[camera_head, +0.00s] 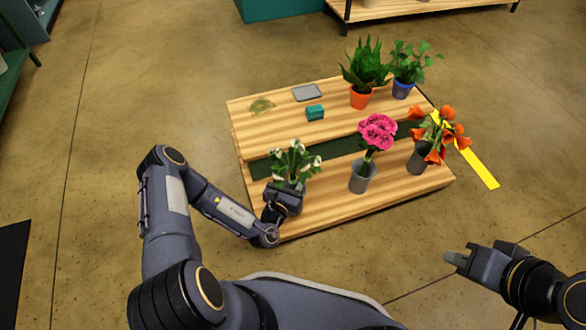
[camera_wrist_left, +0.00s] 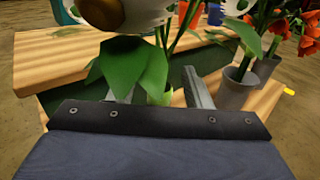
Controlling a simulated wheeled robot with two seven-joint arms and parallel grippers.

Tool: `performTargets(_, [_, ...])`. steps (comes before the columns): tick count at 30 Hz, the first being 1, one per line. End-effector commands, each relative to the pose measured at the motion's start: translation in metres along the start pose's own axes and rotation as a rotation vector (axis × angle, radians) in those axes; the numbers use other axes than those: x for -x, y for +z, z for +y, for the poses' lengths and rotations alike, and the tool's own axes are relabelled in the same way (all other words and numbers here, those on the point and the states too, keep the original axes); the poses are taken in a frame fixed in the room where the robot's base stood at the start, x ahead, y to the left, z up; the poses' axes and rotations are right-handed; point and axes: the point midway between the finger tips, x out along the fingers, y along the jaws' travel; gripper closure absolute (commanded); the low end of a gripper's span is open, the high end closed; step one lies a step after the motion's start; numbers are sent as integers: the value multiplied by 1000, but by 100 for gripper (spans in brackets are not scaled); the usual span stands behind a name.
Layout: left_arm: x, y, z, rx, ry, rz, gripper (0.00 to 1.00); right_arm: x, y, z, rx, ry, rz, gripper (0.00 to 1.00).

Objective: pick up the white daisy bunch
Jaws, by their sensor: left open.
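The white daisy bunch (camera_head: 294,158) stands at the front left of the wooden stand, with white blooms and broad green leaves. My left gripper (camera_head: 284,188) is low in front of it and hides its base. In the left wrist view the daisy bunch's leaves (camera_wrist_left: 128,64) and blooms are very close. My left gripper (camera_wrist_left: 160,92) is open there, with green stems showing between and beyond its fingers; I see no closed grip. My right gripper (camera_head: 458,258) is off to the right, away from the stand; its finger gap is not clear.
Pink flowers (camera_head: 378,132) stand in a grey vase (camera_head: 362,177) on the same lower step. Orange flowers (camera_head: 437,137) are at the right end. The upper step (camera_head: 265,127) holds a grey tray (camera_head: 307,92), a teal box (camera_head: 315,113) and two potted plants. Floor surrounds the stand.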

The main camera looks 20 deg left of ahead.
Motion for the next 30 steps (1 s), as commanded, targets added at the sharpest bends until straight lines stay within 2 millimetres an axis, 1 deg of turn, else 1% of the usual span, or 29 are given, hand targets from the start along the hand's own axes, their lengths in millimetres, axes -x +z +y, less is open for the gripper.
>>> performTargets(5, [0,1,0,0,-1,0,55,0,0,0,0,0,0,100])
performTargets(6, [0,1,0,0,-1,0,58,0,0,0,0,0,0,100])
performTargets(15, [0,1,0,0,-1,0,97,0,0,0,0,0,0,100])
performTargets(16, [0,1,0,0,-1,0,100,0,0,0,0,0,0,100])
performTargets(26, [0,3,0,1,-1,-1,100,1,-1,-1,0,0,0,100])
performTargets(30, [0,12,-1,1,-2,-2,100,6,-3,-3,0,0,0,100])
